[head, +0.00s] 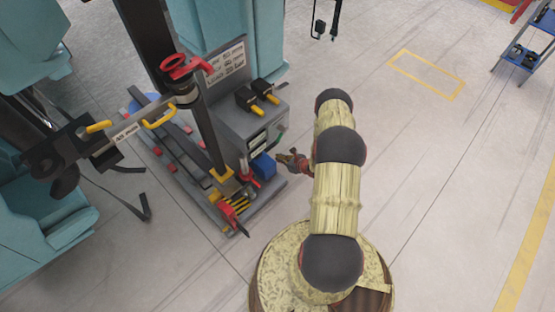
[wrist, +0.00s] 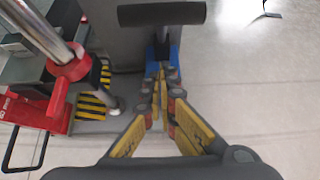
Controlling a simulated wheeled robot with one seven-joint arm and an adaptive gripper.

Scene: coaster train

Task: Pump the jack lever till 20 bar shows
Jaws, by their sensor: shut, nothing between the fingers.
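A black crossbar handle (wrist: 162,13) on a short grey stem rises from a blue body (wrist: 175,52) at the top middle of the wrist view; it looks like the jack lever, though I cannot be sure. The blue body also shows at the foot of the grey machine in the head view (head: 264,167). My gripper (wrist: 161,72) is shut and empty, its tips in front of the blue body and below the crossbar in the picture. I cannot tell whether they touch. In the head view my gripper (head: 288,160) is just right of the blue body. I see no readable pressure figure.
A grey machine (head: 232,85) with a labelled panel stands behind. Teal seats (head: 40,215) stand left.

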